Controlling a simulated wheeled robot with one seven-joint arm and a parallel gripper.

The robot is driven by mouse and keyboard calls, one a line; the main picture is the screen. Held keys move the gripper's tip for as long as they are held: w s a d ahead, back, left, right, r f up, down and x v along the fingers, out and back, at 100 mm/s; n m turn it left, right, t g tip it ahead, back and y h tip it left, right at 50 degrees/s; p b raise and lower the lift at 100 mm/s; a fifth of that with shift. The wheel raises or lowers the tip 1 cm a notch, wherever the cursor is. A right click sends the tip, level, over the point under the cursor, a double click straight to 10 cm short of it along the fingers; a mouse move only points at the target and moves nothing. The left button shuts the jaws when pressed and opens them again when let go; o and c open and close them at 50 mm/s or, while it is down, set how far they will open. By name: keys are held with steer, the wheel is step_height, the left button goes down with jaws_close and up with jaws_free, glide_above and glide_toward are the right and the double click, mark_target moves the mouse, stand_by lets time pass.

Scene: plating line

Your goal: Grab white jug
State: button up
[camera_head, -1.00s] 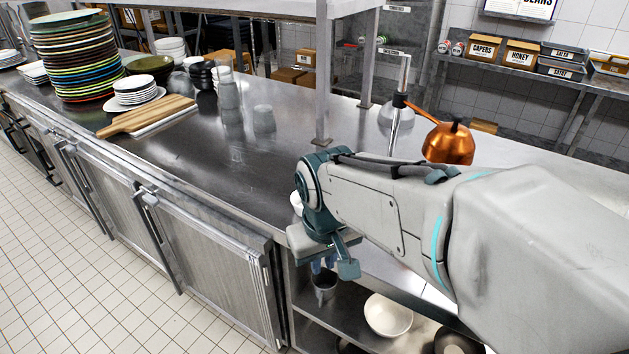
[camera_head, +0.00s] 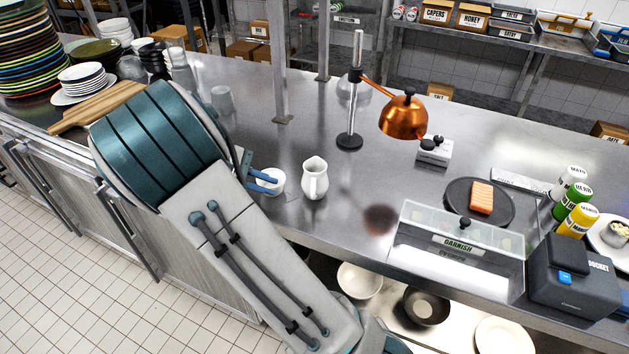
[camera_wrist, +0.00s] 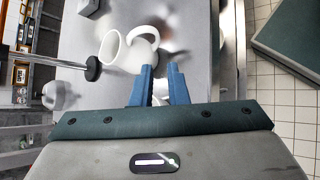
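The white jug (camera_head: 315,178) stands upright on the steel counter, with its handle toward the front edge. It also shows in the wrist view (camera_wrist: 122,52), just beyond my fingertips, with its handle at the right. My gripper (camera_wrist: 160,70) is open, its two blue fingers apart with nothing held between them. In the head view my gripper (camera_head: 268,182) is left of the jug, over a small white bowl (camera_head: 277,186), partly hiding it. A gap shows between the fingers and the jug in the head view.
A copper heat lamp (camera_head: 404,117) on a stand (camera_head: 350,141) is behind and right of the jug. A clear garnish box (camera_head: 457,250) stands farther right. Stacked plates (camera_head: 84,82) and a wooden board (camera_head: 98,106) are at the left. Counter just right of the jug is clear.

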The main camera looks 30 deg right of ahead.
mark_target(313, 193)
steer(key=p+x, duration=0.1)
steer(key=x, duration=0.7)
steer(key=shift+d, duration=0.3)
steer(key=shift+p+x, duration=0.7)
steer(key=shift+x, duration=1.95)
steer(key=shift+r, duration=0.1)
jaws_close()
steer(key=shift+r, duration=0.15)
steer(key=shift+r, duration=0.8)
steer(key=shift+s+d+r+b, duration=0.15)
steer(key=shift+r+b, duration=0.1)
steer(key=shift+r, duration=0.35)
steer(key=shift+s+d+r+b, duration=0.1)
steer(key=shift+r+b, duration=0.15)
steer(key=shift+r, duration=0.4)
steer(key=s+d+r+b, duration=0.1)
steer(key=s+d+r, duration=0.5)
steer(key=s+d, duration=0.1)
steer(key=shift+s+d+r, duration=0.25)
steer(key=shift+s+r, duration=0.05)
steer(key=shift+s, duration=0.15)
